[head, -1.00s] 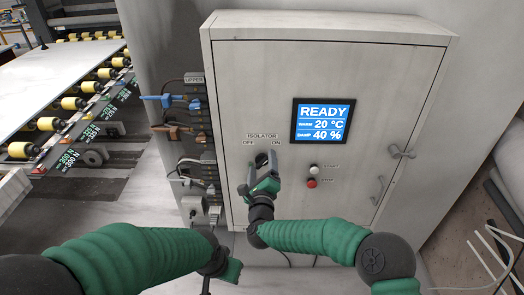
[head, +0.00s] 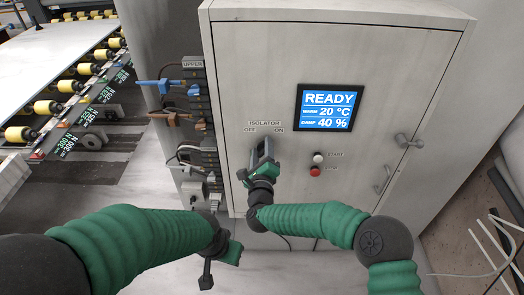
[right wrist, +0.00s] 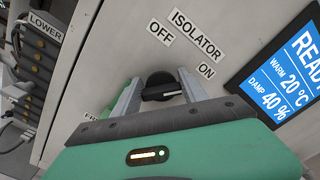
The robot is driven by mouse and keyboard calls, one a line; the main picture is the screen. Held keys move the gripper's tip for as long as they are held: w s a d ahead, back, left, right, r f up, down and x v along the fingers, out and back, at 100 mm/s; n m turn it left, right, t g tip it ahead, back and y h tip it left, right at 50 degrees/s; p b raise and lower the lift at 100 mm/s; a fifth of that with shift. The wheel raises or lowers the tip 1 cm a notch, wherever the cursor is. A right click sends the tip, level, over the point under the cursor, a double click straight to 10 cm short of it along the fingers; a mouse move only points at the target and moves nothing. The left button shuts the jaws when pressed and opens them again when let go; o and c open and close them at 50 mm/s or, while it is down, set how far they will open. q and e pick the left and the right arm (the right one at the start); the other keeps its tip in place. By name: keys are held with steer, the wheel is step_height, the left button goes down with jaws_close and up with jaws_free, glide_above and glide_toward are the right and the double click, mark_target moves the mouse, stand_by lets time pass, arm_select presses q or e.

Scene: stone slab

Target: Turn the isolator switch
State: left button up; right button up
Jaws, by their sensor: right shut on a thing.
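The isolator switch is a black knob (right wrist: 160,84) on the cabinet front, below the ISOLATOR, OFF and ON labels (head: 265,126). In the right wrist view, the white mark on its handle lies toward the ON label (right wrist: 207,71). My right gripper (head: 262,146) is at the knob, with its fingers on either side of it, shut on it; the fingers also show in the right wrist view (right wrist: 158,82). In the head view the gripper hides the knob. My left gripper (head: 206,280) hangs low, away from the cabinet; its opening is unclear.
The grey cabinet (head: 380,60) carries a lit screen reading READY (head: 330,107), start (head: 319,157) and stop (head: 315,171) buttons and a latch (head: 408,140). Levers and cables (head: 180,100) line its left side. A roller conveyor (head: 70,100) stands at far left.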

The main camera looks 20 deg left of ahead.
steer(key=shift+d+f+n+b, duration=0.1)
steer(key=shift+f+n+b, duration=0.4)
steer(key=shift+f+b, duration=0.25)
steer(key=n+b, duration=0.5)
steer(key=shift+f+b, duration=0.2)
steer(key=shift+b, duration=0.15)
steer(key=n+b, duration=0.3)
steer(key=n, duration=0.1)
steer(key=n+b, duration=0.1)
steer(key=n, duration=0.2)
steer(key=shift+n, duration=0.3)
steer(key=shift+w+d+r+n+b, duration=0.15)
steer(key=shift+n+b, duration=0.3)
steer(key=shift+n, duration=0.65)
steer(key=shift+r, duration=0.1)
